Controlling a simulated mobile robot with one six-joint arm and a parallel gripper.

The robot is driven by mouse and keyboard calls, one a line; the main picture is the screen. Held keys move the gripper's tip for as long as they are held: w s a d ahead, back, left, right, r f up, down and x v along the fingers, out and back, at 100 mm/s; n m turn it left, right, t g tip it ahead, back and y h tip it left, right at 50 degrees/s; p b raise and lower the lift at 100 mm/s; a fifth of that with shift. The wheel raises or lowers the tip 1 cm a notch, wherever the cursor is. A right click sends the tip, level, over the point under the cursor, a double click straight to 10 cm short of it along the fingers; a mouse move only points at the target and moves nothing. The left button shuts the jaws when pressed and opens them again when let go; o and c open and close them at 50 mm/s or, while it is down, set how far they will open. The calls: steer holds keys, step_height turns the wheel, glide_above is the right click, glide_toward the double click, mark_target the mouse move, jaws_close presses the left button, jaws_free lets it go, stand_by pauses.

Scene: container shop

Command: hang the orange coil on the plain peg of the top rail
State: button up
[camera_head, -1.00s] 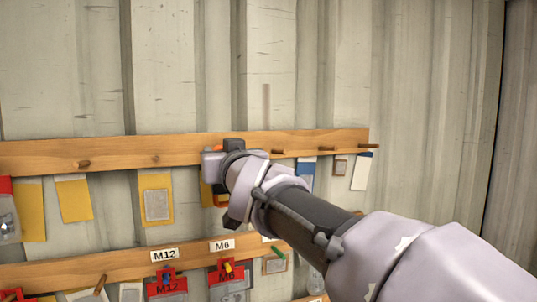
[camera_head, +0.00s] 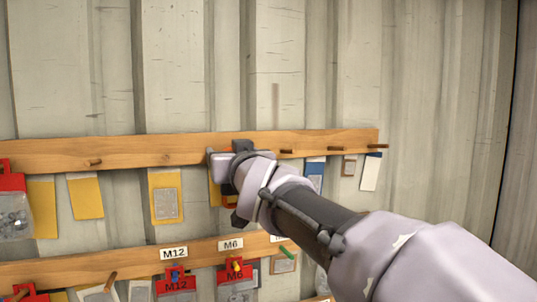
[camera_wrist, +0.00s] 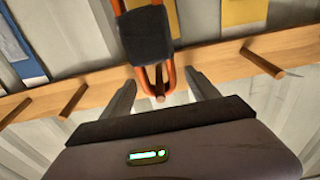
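The orange coil (camera_wrist: 168,77) has a dark wrap (camera_wrist: 146,36) around its middle. In the wrist view, which looks upside down, its end loop is at a wooden peg (camera_wrist: 160,97) on the rail. The peg tip shows between the orange strands, and the loop seems to be around it. My gripper (camera_wrist: 162,88) is open, with one finger on each side of the loop and gaps between. In the head view my gripper (camera_head: 222,165) is at the top rail (camera_head: 125,152) and hides that peg and most of the coil.
Bare pegs stand on both sides, one to the left (camera_head: 167,158) and one to the right (camera_head: 287,152). Yellow cards (camera_head: 86,197) hang under the top rail. Red-topped bags (camera_head: 176,286) hang at the lower rail (camera_head: 120,265). The wall above is clear.

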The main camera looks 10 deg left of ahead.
steer(key=v, duration=1.8)
steer(key=s+d+f+m+g+h+b, duration=0.1)
steer(key=s+d+f+g+b, duration=0.15)
steer(key=f+b, duration=0.85)
steer(key=s+d+f+m+g+h+b, duration=0.15)
steer(key=d+f+b, duration=0.3)
steer(key=f, duration=1.25)
steer(key=s+d+f+m+g+h+b, duration=0.1)
steer(key=d+f+m+b, duration=0.1)
steer(key=f+b, duration=1)
steer(key=s+d+f+m+g+h+b, duration=0.1)
steer(key=s+f+b, duration=0.3)
steer(key=f, duration=0.7)
steer(key=s+d+f+m+g+b, duration=0.2)
steer(key=s+d+f+g+b, duration=0.1)
steer(key=f, duration=0.9)
steer(key=s+d+f+m+g+h+b, duration=0.1)
steer(key=s+d+f+b, duration=0.3)
steer(key=f, duration=0.8)
steer(key=s+m+g+b, duration=0.1)
steer(key=s+b, duration=0.1)
steer(key=b, duration=0.1)
steer(key=shift+h, duration=0.35)
